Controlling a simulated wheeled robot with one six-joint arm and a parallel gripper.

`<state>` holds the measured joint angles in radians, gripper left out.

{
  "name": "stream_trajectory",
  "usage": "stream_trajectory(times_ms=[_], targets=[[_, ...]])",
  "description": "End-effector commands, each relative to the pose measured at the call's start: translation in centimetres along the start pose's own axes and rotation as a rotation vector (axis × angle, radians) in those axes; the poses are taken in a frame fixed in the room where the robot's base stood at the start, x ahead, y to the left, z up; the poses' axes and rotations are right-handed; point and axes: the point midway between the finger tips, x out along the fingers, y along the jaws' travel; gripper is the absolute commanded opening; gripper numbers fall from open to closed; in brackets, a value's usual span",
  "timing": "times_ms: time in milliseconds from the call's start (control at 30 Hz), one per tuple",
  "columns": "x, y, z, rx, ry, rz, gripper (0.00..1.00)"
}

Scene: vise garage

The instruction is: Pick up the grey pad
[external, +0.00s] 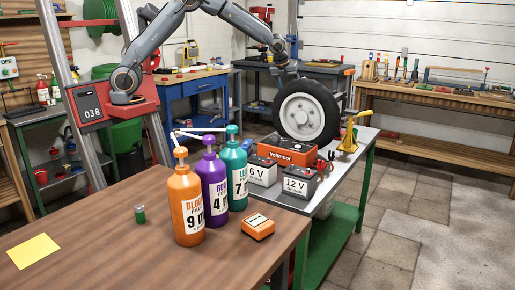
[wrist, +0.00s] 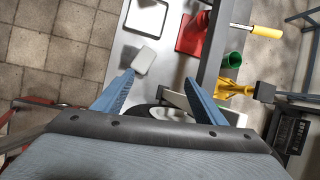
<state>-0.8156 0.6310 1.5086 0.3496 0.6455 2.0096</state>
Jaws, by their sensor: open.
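A small light-grey pad (wrist: 144,59) with rounded corners lies on the grey metal bench top (wrist: 124,75) in the wrist view. It is just beyond the tip of the left finger of my gripper (wrist: 159,77), left of the middle of the gap. My gripper's two blue fingers are spread wide with nothing between them. How far above the pad they are is hard to tell. In the external view my arm reaches down behind the wheel (external: 304,117); my fingers and the pad cannot be made out there.
A green cup (wrist: 234,60), a yellow stand (wrist: 228,89) and a yellow-handled tool (wrist: 265,31) are to the right. The dark wheel shows low between my fingers.

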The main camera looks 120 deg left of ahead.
Motion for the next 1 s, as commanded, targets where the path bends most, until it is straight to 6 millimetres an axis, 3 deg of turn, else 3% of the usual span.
stream_trajectory(times_ms=[100,300,533,1000], targets=[[3.2,1.2,0.8,0.146,0.023,-0.001,0.65],[7.8,3.0,1.3,0.352,0.043,-0.017,0.65],[10.2,3.7,0.8,0.461,0.051,-0.028,0.65],[15.3,4.5,-1.4,0.465,0.051,-0.029,0.65]])
